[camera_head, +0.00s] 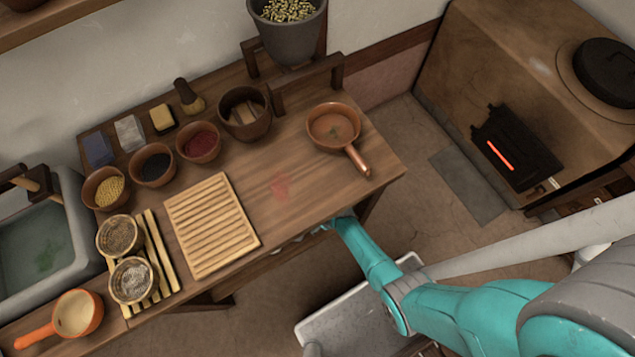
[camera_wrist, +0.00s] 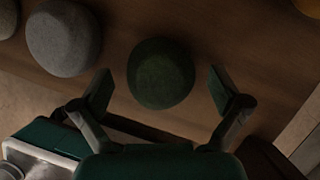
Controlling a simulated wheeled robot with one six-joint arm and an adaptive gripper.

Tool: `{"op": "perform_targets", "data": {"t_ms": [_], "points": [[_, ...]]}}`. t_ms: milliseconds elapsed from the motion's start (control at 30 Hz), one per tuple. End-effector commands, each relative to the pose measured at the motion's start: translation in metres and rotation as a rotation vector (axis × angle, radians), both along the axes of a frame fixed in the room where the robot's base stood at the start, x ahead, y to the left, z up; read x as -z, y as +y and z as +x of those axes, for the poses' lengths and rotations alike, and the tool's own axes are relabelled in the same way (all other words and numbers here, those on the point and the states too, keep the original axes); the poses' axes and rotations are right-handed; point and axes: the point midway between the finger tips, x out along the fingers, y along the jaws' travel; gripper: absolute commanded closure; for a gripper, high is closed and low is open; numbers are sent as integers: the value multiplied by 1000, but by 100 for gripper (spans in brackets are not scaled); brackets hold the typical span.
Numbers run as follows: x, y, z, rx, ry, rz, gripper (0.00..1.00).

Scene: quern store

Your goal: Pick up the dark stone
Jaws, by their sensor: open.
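The dark stone (camera_wrist: 161,70) is round and dark green-black. It rests on a brown wooden surface in the wrist view. My gripper (camera_wrist: 162,92) is open, with one finger on each side of the stone and a visible gap at both sides. The stone's near side reaches between the fingertips; I cannot tell the height between them. In the head view my gripper (camera_head: 326,227) is at the table's front edge, mostly hidden under the tabletop, and the dark stone is not visible there.
A grey stone (camera_wrist: 63,38) lies left of the dark one, with another at the corner. The wooden table (camera_head: 310,195) overhangs my gripper. It bears bowls, a slatted board (camera_head: 212,225) and a copper pan (camera_head: 334,126). A stove (camera_head: 540,90) stands at the right.

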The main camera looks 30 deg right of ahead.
Motion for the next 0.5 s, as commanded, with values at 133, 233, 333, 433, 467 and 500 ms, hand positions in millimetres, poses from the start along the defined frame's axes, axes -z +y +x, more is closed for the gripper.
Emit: {"op": "perform_targets", "data": {"t_ms": [133,233,333,433,467,500], "points": [[0,0,0,0,0,0,16],[0,0,0,0,1,0,41],[0,0,-1,0,1,0,66],[0,0,0,0,0,0,82],[0,0,0,0,0,0,82],[0,0,0,0,0,0,82]]}}
